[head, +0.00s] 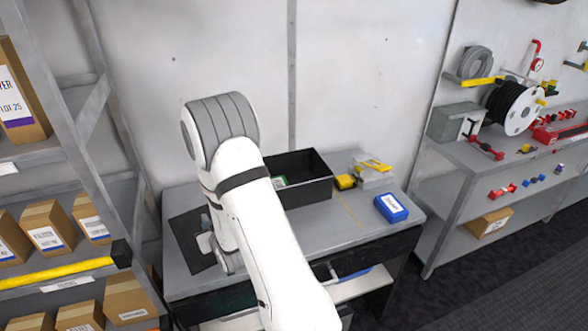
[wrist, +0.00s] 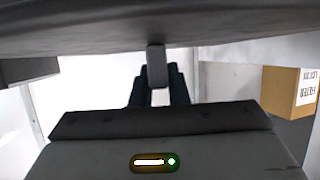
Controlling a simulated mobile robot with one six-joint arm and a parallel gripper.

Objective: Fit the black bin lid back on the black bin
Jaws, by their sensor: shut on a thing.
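The black bin (head: 312,189) stands open on the grey bench, with its inside showing and a small green-and-white item inside. The black bin lid (head: 186,236) is a flat dark panel to the left of the bin, partly hidden behind my arm. In the wrist view, the lid (wrist: 90,38) spans the top of the picture. Its grey handle (wrist: 156,66) sits between my dark fingers. My gripper (wrist: 158,78) is shut on this handle. In the head view, my arm mostly hides the gripper. I cannot tell whether the lid touches the bench.
Right of the bin are a yellow-and-grey item (head: 372,170) and a blue labelled box (head: 391,208) on the bench (head: 335,222). A shelf with cardboard boxes (head: 47,233) stands close on the left. A wall is behind the bench; another shelved bench (head: 440,158) is at right.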

